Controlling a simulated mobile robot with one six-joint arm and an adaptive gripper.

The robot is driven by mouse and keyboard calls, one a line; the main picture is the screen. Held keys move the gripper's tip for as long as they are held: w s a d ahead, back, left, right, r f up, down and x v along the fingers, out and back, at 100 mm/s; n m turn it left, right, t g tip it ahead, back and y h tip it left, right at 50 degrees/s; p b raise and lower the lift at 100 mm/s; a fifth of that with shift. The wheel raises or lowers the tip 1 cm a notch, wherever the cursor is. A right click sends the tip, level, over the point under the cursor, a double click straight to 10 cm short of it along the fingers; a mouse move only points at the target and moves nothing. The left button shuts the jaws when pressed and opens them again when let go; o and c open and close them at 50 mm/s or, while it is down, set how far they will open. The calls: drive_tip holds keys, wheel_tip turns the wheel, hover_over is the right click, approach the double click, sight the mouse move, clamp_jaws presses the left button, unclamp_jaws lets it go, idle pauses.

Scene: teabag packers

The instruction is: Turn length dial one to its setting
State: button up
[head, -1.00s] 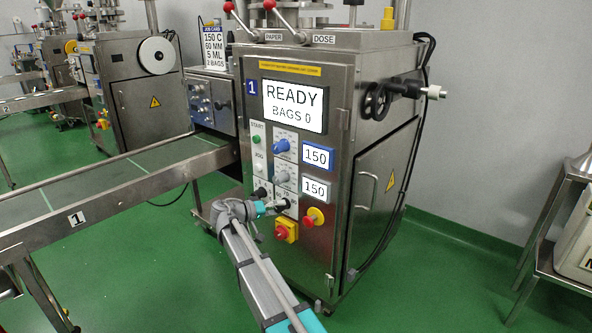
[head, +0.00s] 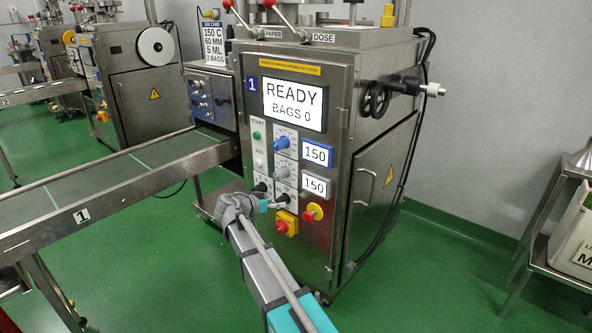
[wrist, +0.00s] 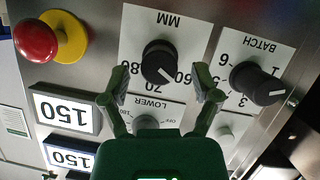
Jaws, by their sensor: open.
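Length dial one, a black knob under upside-down MM lettering (wrist: 158,62), sits ahead of my gripper in the wrist view. Its white pointer lies between the 60 and 70 marks. In the head view it is a small dark knob (head: 282,199) low on the front of machine 1. My gripper (wrist: 158,97) is open, one finger on either side below the knob in the picture, with nothing between them. I cannot tell whether a fingertip touches the panel. In the head view my gripper (head: 272,205) is at the lower dials. The job card (head: 213,42) reads 60 MM.
The BATCH dial (wrist: 257,82) is close to the right finger in the wrist view. A red emergency button (wrist: 36,41) is at upper left there. A yellow-and-red switch (head: 286,223) sits just below my gripper in the head view. The conveyor (head: 110,180) runs to the left.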

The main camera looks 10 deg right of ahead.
drive_tip(key=p+v, duration=0.4)
drive_tip(key=v, duration=0.8)
drive_tip(key=s+d+r+n+g+y+p, duration=0.2)
drive_tip(key=s+d+r+p, duration=0.4)
drive_tip(key=p, duration=0.7)
drive_tip(key=s+d+r+n+g+y+p, duration=0.3)
drive_tip(key=s+d+r+p, duration=0.3)
drive_tip(key=r+p, duration=0.5)
drive_tip(key=s+y+p, duration=0.1)
drive_tip(key=p, duration=0.2)
drive_tip(key=shift+s+r+g+y+p, duration=0.25)
drive_tip(key=shift+r+g+y+p, duration=0.05)
drive_tip(key=shift+r+g, duration=0.1)
drive_tip(key=shift+d, duration=0.15)
idle(0.5)
drive_tip(key=s+d+f+n+g+y, duration=0.1)
drive_tip(key=s+n+y, duration=0.1)
drive_tip(key=s, duration=0.2)
drive_tip(key=s+d+f+n+y, duration=0.1)
drive_tip(key=s+y, duration=0.1)
drive_tip(key=s, duration=0.1)
wheel_tip(320, 180, up, 17)
drive_tip(key=s+y+p, duration=0.1)
drive_tip(key=p, duration=1.6)
drive_tip(key=shift+s+a+n, duration=0.3)
drive_tip(key=shift+a, duration=0.05)
